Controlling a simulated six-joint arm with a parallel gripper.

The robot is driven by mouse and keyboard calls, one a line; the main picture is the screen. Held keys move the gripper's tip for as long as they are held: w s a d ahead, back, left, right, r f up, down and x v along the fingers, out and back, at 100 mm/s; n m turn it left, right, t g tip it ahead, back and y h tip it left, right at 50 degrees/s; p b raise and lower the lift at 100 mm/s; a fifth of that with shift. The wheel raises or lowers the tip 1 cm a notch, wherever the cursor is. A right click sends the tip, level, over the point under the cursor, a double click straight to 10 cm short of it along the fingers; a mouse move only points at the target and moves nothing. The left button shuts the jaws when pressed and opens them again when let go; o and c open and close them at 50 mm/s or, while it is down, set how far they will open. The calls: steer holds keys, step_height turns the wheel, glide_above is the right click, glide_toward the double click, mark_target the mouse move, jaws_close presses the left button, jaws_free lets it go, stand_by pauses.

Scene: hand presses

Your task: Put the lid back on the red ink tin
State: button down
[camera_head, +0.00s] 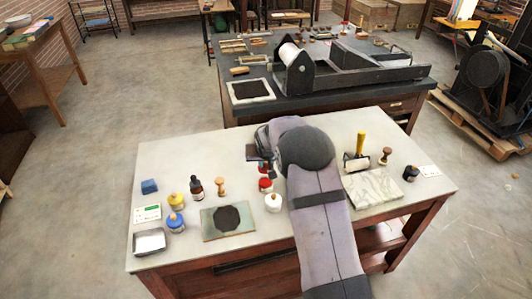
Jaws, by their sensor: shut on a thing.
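My gripper (263,161) reaches over the middle of the pale table from the right, pointing down. It is shut on a small red piece, which looks like the red lid (264,169). The red ink tin (265,186) stands on the table just in front of it, with a red top and a pale lower side. The lid appears behind the tin in the picture; its exact height above the table is hard to tell. My arm hides the table to the right of the tin.
A white tin (273,203) stands close in front of the red tin. To the left are a glass slab with black ink (228,219), a wooden-handled tool (221,187), a dark bottle (196,188), and yellow (177,201) and blue (176,222) tins. A yellow-handled roller (358,153) stands right.

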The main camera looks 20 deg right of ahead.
mark_target(266, 170)
steer(key=shift+f, duration=0.2)
steer(key=shift+f, duration=0.15)
steer(key=shift+f+b, duration=1.05)
steer(key=shift+f, duration=0.8)
steer(key=shift+f+b, duration=1.1)
steer(key=shift+f, duration=0.1)
steer(key=shift+f+b, duration=0.2)
steer(key=shift+b, duration=0.7)
stand_by(0.9)
stand_by(0.4)
steer(key=c, duration=1.1)
jaws_free()
